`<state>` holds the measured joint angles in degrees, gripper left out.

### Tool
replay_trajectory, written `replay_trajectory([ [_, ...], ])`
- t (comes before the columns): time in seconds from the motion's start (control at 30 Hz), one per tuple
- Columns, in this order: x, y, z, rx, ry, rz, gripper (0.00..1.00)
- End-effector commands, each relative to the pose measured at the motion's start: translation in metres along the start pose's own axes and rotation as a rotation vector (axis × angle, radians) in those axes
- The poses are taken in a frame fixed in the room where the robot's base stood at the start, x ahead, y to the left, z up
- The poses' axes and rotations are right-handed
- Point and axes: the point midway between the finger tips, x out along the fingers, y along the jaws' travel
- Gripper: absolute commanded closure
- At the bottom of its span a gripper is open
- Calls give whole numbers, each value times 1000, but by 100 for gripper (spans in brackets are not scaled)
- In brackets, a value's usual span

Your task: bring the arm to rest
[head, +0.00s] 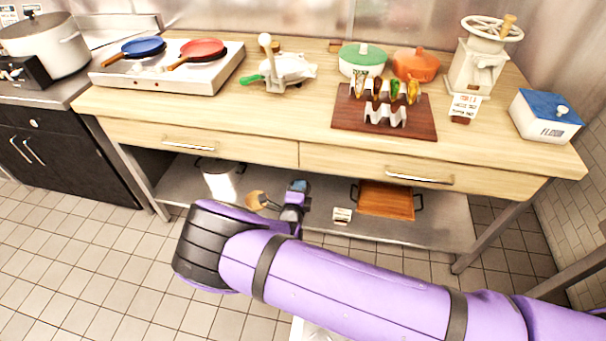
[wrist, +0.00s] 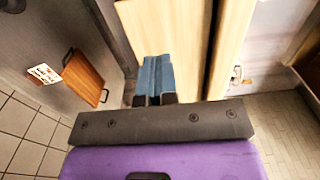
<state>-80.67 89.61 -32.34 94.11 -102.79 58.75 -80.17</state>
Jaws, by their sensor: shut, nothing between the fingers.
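My purple arm (head: 340,290) reaches in from the lower right of the head view and bends at a dark elbow on the left. My gripper (head: 298,186) is in front of the wooden table, below the level of its drawers. In the wrist view, the blue fingers of my gripper (wrist: 154,78) lie together, shut with nothing held. A pale wooden surface of the table is just beyond the fingers there; I cannot tell the exact gap.
The table (head: 300,115) carries a hotplate with two pans (head: 165,70), a taco rack on a board (head: 385,118), a grinder (head: 480,65) and a flour box (head: 545,115). The lower shelf holds a pot (head: 220,180) and a wooden tray (head: 385,200). Tiled floor at left is clear.

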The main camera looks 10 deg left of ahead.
Motion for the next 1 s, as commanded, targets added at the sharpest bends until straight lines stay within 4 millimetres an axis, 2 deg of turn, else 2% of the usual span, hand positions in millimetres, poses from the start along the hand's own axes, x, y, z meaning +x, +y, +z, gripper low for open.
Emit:
replay_trajectory([
  [0.1, -16, 0, 1, 0, 0, 0, 100],
  [0.23, -24, 0, 0, 0, 1, 0, 100],
  [0.47, -26, -1, 0, 2, 3, 0, 100],
  [0.57, -22, -9, -4, 34, 30, 1, 100],
  [0.67, -11, -30, -14, 119, 104, 3, 100],
  [0.77, 3, -61, -33, 253, 218, 3, 100],
  [1.0, 29, -138, -91, 608, 519, -27, 100],
])
